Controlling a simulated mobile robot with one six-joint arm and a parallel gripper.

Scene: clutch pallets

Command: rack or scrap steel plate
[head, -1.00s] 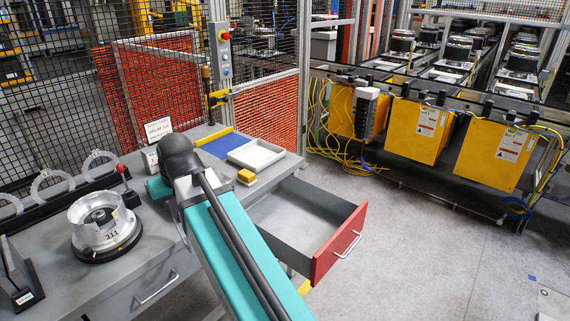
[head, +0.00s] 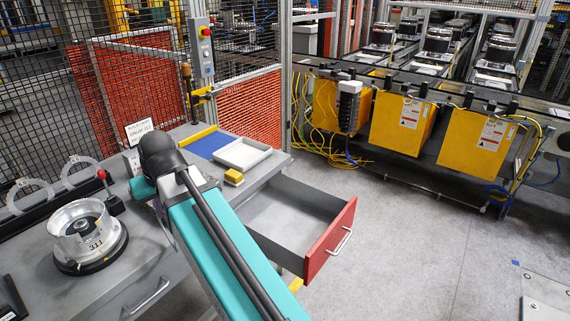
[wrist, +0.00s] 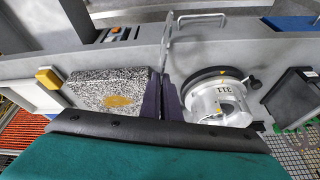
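In the wrist view my gripper (wrist: 162,85) has its two dark fingers close together. A thin grey steel plate (wrist: 167,42), seen nearly edge-on, stands up from between them. In the head view my own arm hides the gripper and the plate. The silver drum (head: 87,231) marked 311 stands on a dark round base on the bench; it also shows in the wrist view (wrist: 217,101), right of the fingers. Grey ring plates (head: 80,173) stand in a dark rack at the left. The red-fronted drawer (head: 330,240) is open and looks empty.
A speckled block (wrist: 105,86) lies left of the fingers. On the bench are a sign reading DRUM 311 (head: 138,131), a yellow block (head: 234,177), a white tray (head: 242,153) and a blue mat (head: 208,144).

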